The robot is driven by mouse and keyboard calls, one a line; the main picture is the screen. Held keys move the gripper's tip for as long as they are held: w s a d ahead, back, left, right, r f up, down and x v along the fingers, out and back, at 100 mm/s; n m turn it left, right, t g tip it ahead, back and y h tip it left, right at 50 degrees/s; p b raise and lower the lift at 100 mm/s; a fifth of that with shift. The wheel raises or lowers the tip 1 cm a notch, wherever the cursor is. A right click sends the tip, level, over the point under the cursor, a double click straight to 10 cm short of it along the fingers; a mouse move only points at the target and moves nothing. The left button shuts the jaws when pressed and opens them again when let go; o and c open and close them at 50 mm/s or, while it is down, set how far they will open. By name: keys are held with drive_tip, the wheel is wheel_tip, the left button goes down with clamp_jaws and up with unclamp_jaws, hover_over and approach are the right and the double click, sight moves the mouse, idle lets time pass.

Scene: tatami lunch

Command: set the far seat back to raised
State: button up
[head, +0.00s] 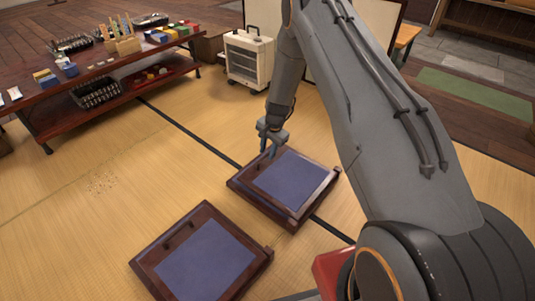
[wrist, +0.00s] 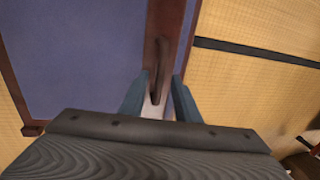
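The far seat (head: 291,184) lies flat on the tatami, a dark wooden frame with a blue panel. It also fills the left of the wrist view (wrist: 70,60). My gripper (head: 268,153) points down at its upper-left edge. In the wrist view my gripper (wrist: 158,92) has its two blue-grey fingers apart, one on each side of a dark peg (wrist: 161,62) on the wooden rail. I cannot tell whether the fingers touch it. The near seat (head: 205,262) also lies flat.
A low wooden table (head: 110,66) with baskets and coloured blocks stands at the upper left. A white heater-like box (head: 248,60) stands behind the far seat. A red object (head: 330,270) is beside my base. Open tatami (head: 110,180) lies to the left.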

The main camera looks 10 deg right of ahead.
drive_tip(key=shift+f, duration=0.15)
clamp_jaws()
